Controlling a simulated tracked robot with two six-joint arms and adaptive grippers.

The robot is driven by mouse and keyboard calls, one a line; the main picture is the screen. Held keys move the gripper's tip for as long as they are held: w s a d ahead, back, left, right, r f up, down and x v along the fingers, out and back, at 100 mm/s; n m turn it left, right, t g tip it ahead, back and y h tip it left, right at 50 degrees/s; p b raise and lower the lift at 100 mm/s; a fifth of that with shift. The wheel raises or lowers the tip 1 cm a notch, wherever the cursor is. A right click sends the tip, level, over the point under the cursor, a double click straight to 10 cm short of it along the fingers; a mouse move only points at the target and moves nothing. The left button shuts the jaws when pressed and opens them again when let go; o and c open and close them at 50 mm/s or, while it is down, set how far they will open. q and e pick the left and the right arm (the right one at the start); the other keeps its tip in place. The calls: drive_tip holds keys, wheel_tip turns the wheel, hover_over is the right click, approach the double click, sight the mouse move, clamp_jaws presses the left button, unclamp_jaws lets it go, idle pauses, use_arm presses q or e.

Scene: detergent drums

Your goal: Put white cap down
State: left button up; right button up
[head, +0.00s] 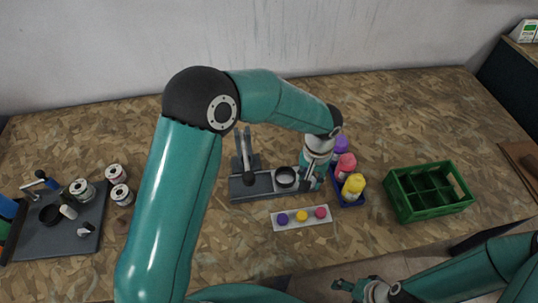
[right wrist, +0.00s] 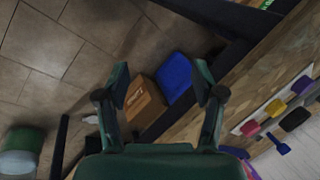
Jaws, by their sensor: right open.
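I cannot make out a separate white cap. Purple (head: 283,219), yellow (head: 302,216) and red (head: 321,212) caps sit in a row on a white holder (head: 288,227). My left gripper (head: 311,184) points down beside the black ring (head: 285,177) of a grey press-like stand (head: 246,186); its fingers are too small to read, and anything between them is hidden. My right gripper (head: 355,290) is low in the head view, over the front edge. In the right wrist view (right wrist: 164,98) its fingers are spread and empty.
Purple, pink and yellow-topped bottles stand in a blue tray (head: 352,202), right of my left gripper. A green crate (head: 428,213) stands farther right. A dark board (head: 60,245) with tools and jars is at left. A cardboard box (right wrist: 143,100) and blue bin (right wrist: 174,77) are below.

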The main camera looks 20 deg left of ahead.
use_arm(q)
drive_tip(key=w+a+r+b, duration=0.25)
drive_tip(key=w+a, duration=0.35)
drive_tip(key=w, duration=0.3)
use_arm(e)
drive_tip(key=o, duration=0.4)
wheel_tip(320, 180, down, 4)
drive_tip(key=shift+r+b, duration=0.25)
drive_tip(key=shift+b, duration=0.1)
use_arm(q)
wheel_tip(320, 180, up, 3)
drive_tip(key=b, duration=0.3)
hover_over(277, 159)
drive_tip(key=shift+m, duration=0.4)
wheel_tip(277, 159, down, 14)
drive_tip(key=shift+d+f+p, duration=0.1)
drive_tip(key=shift+f+p, duration=0.05)
drive_tip(key=shift+p, duration=0.6)
wheel_tip(277, 159, down, 4)
drive_tip(key=shift+f+p, duration=0.15)
drive_tip(key=shift+p, duration=0.3)
drive_tip(key=shift+f, duration=0.1)
use_arm(e)
drive_tip(key=shift+o, duration=0.2)
drive_tip(key=shift+d+f, duration=0.1)
drive_tip(key=shift+f, duration=0.2)
